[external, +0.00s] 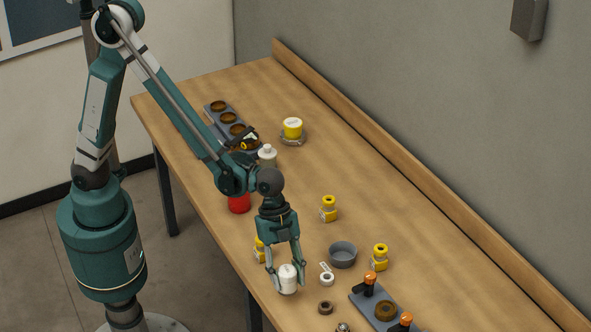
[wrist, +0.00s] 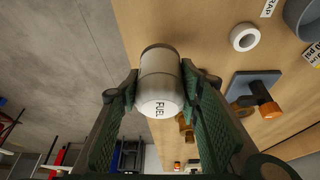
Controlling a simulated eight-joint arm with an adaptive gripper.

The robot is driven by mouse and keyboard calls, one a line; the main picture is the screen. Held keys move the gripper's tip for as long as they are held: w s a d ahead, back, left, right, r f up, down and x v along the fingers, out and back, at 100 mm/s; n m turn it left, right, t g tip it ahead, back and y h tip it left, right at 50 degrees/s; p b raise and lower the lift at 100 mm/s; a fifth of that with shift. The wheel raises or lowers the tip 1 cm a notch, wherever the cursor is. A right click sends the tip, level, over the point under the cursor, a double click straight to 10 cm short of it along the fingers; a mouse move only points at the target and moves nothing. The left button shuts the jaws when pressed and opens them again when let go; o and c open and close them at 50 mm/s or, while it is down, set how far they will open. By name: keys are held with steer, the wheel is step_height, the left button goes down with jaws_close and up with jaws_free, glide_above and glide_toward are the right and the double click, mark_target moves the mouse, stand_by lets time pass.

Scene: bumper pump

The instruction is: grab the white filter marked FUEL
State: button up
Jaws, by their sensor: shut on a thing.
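The white filter (wrist: 158,90) shows the word FUEL on its side in the wrist view. It has a dark band at its far end. My gripper (wrist: 160,92) has a finger on each side of it and is shut on it. In the external view the white filter (external: 287,278) is between the fingers of my gripper (external: 286,278), near the table's front edge. I cannot tell from these views whether its bottom touches the table.
A grey bowl (external: 343,254), a white tagged ring (external: 327,279) and a brown ring (external: 325,307) are close by on the right. Yellow fittings (external: 380,257) stand beyond. A grey plate with orange-topped posts (external: 376,301) lies front right. The table's middle back is clear.

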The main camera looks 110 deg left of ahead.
mark_target(288, 271)
steer(key=shift+r, duration=2.3)
